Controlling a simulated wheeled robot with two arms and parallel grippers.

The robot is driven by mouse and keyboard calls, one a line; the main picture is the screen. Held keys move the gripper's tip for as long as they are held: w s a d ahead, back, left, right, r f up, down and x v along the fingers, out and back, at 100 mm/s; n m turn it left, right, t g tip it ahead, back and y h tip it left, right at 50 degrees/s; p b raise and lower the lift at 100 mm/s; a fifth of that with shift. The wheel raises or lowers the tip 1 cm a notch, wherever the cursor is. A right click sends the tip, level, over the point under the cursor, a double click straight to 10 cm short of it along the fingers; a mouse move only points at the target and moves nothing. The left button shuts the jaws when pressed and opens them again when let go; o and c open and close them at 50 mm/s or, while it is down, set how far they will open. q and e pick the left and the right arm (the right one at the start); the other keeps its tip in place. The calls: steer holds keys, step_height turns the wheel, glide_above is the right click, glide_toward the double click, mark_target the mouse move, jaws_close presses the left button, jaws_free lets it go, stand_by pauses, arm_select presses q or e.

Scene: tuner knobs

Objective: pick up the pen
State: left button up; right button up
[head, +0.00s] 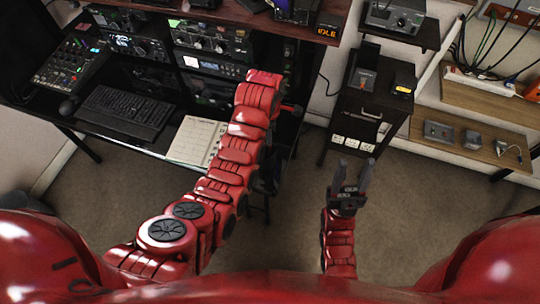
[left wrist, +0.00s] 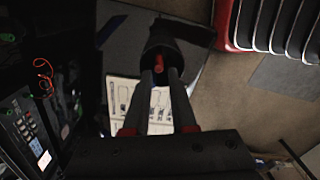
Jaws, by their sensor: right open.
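A thin red upright thing, likely the pen (left wrist: 159,63), shows in the left wrist view in front of a dark round thing that may be a cup (left wrist: 165,40). My left gripper (left wrist: 160,75) has its two dark fingers on either side of the red thing. A gap shows between the fingers, but I cannot tell whether the tips touch it. In the head view my left arm reaches over the desk's right end and hides most of that gripper. My right gripper (head: 352,175) is open and empty above the carpet.
An open notebook (head: 192,142) lies on the desk by my left arm, with a keyboard (head: 125,111) further left. Radio units (head: 212,38) fill the desk's back. A dark cabinet (head: 365,105) and a wooden shelf (head: 470,140) stand right. Carpet between is mostly clear.

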mark_target(270, 151)
arm_select(q)
steer(key=shift+f, duration=0.5)
steer(key=shift+f+p, duration=0.15)
steer(key=shift+p, duration=0.25)
steer(key=shift+w+d+f+p, duration=0.1)
steer(key=shift+f+p, duration=0.6)
steer(key=shift+f, duration=0.5)
steer(key=shift+d+f+p, duration=0.1)
steer(key=shift+f+p, duration=0.55)
steer(key=shift+f, duration=0.55)
jaws_close()
